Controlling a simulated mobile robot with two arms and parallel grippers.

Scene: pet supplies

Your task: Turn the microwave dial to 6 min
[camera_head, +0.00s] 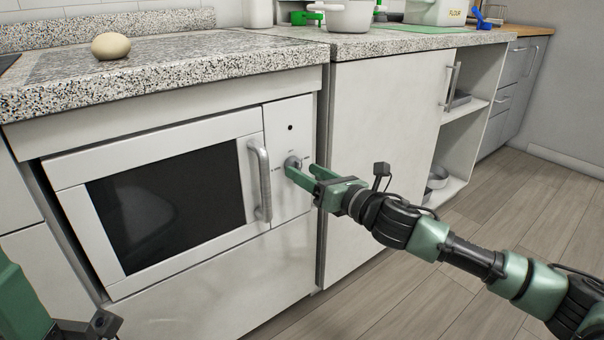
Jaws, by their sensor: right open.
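The white microwave (75,190) is built into the cabinet below the counter. Its dark-windowed door looks closed and has a vertical grey handle (261,180). The grey dial (290,163) sits on the white panel right of the handle, below a small black dot. Small marks surround the dial, too small to read. My right gripper (301,172) is open, with its green fingers at the dial and partly covering it. I cannot tell whether the fingers touch it. Part of my left arm (25,300) shows at the bottom left; its fingertips are out of view.
A speckled counter (200,65) runs above the microwave, with a beige round object (110,46) on it. A white pot (348,16) and a flour canister (435,12) stand farther back. Open shelves (462,130) are at right, and the wooden floor (520,190) there is clear.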

